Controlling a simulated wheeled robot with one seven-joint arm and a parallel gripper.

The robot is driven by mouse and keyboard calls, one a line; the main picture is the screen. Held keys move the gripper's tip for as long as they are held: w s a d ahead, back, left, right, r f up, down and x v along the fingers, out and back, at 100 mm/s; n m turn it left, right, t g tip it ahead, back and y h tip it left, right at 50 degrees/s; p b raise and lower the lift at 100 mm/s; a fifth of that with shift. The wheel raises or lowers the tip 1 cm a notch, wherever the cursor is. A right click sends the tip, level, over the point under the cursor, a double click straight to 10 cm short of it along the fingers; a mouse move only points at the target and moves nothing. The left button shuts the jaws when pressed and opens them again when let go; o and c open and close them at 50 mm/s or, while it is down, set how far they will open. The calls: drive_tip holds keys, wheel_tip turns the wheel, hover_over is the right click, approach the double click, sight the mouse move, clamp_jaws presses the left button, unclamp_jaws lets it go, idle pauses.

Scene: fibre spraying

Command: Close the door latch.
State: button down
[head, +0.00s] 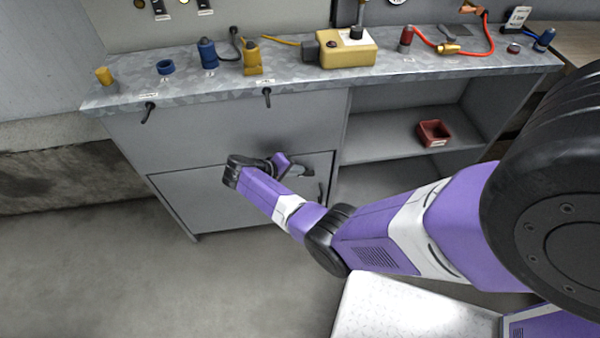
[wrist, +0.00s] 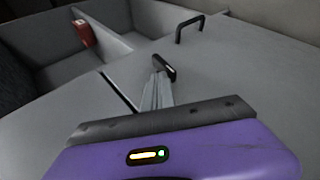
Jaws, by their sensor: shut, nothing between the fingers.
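The grey lower cabinet door (head: 200,195) stands under the bench with its face close to flush with the front. A short dark lever (wrist: 166,67), which looks like the latch, is on the door face near the dark seam in the wrist view. It slants, and I cannot tell if it is fastened. My gripper (head: 307,171) is shut and empty, close against the door near its upper right part. In the wrist view the grey fingers (wrist: 158,88) end right by the lever. I cannot tell whether they touch it. In the head view my gripper hides the lever.
A black door handle (head: 320,193) stands out beside my gripper and shows as an arch in the wrist view (wrist: 190,28). Two dark hooked pieces are on the upper panel (head: 210,130). Open shelves with a red bin (head: 434,133) lie to the right. The floor at left is clear.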

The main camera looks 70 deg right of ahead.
drive_tip(key=shift+s+r, duration=0.1)
drive_tip(key=shift+r, duration=0.05)
drive_tip(key=shift+r+p, duration=0.7)
drive_tip(key=shift+p, duration=0.05)
drive_tip(key=shift+r, duration=0.1)
drive_tip(key=shift+d+r+p, duration=0.1)
drive_tip(key=shift+r+p, duration=0.15)
drive_tip(key=shift+p, duration=0.05)
drive_tip(key=r+p, duration=0.3)
drive_tip(key=shift+s+d+r, duration=0.15)
drive_tip(key=shift+s+r, duration=0.15)
drive_tip(key=v, duration=0.9)
drive_tip(key=shift+w+a, duration=0.25)
drive_tip(key=shift+a, duration=0.15)
